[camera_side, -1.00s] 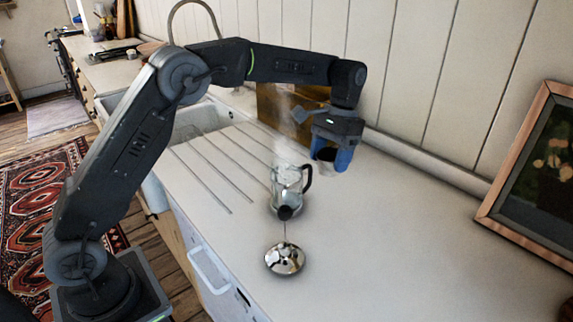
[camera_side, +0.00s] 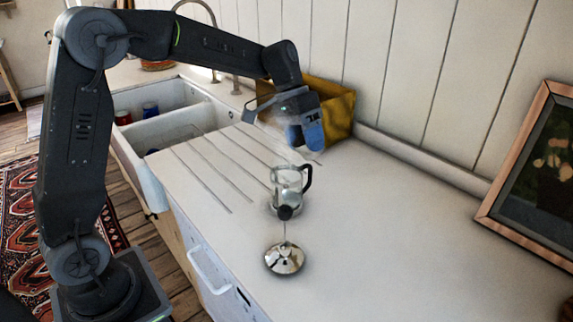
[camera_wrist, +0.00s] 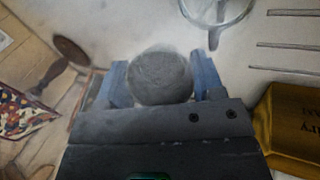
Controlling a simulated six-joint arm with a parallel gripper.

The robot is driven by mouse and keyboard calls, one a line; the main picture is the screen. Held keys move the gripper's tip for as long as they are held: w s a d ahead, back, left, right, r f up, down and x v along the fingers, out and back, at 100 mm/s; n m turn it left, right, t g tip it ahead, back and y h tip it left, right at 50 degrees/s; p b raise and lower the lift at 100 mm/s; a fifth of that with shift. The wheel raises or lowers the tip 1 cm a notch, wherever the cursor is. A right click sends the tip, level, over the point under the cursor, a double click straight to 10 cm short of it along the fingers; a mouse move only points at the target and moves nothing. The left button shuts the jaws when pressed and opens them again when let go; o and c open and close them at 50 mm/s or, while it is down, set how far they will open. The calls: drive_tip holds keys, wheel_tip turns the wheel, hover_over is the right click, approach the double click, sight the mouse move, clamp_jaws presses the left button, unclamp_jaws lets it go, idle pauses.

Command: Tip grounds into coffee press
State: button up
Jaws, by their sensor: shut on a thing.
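My gripper (camera_side: 305,134) has blue fingers and is above the counter, behind and above the coffee press. In the wrist view my gripper (camera_wrist: 160,85) is shut on a round grey, grainy-looking cup (camera_wrist: 160,78). Whether the grey is grounds or the cup's own surface is unclear; in the side view the fingers largely hide it. The glass coffee press (camera_side: 287,184) stands upright and open on the counter, apart from the gripper, its dark handle to the right. The press's glass rim (camera_wrist: 216,22) shows at the top of the wrist view. The plunger lid (camera_side: 284,259) lies in front, its rod and black knob upward.
A yellow box (camera_side: 335,108) stands against the wall, close behind my gripper. A double sink (camera_side: 152,165) and drain grooves are to the left. A framed picture (camera_side: 500,215) leans at the right. The counter (camera_side: 400,235) right of the press is clear.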

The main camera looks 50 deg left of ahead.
drive_tip(key=shift+s+a+r+t+h, duration=0.25)
drive_tip(key=shift+s+a+t+h, duration=0.2)
drive_tip(key=shift+t+h, duration=0.25)
drive_tip(key=shift+s+a+f+m+t+h, duration=0.15)
drive_tip(key=shift+f+m+t+h, duration=0.15)
drive_tip(key=shift+f+t+h, duration=0.4)
drive_tip(key=shift+s+a+r+m+t+h, duration=0.1)
drive_tip(key=shift+r+m+t+h, duration=0.1)
drive_tip(key=shift+t+h, duration=0.35)
drive_tip(key=shift+s+a+r+m+t+h, duration=0.1)
drive_tip(key=shift+r+t+h, duration=0.2)
drive_tip(key=shift+h, duration=0.45)
drive_tip(key=shift+f, duration=0.1)
drive_tip(key=shift+s+a+m+t+h, duration=0.15)
drive_tip(key=shift+s+a+t+h, duration=0.05)
drive_tip(key=shift+t+h, duration=0.4)
drive_tip(key=shift+s+a+m+t+h, duration=0.2)
drive_tip(key=shift+t+h, duration=0.25)
drive_tip(key=shift+h, duration=0.25)
drive_tip(key=shift+s+a+m+t+h, duration=0.2)
drive_tip(key=shift+t+h, duration=0.3)
drive_tip(key=shift+h, duration=0.25)
drive_tip(key=shift+s+a+m+t+h, duration=0.15)
drive_tip(key=shift+t+h, duration=0.35)
drive_tip(key=shift+h, duration=0.25)
idle(1.4)
drive_tip(key=shift+r, duration=0.3)
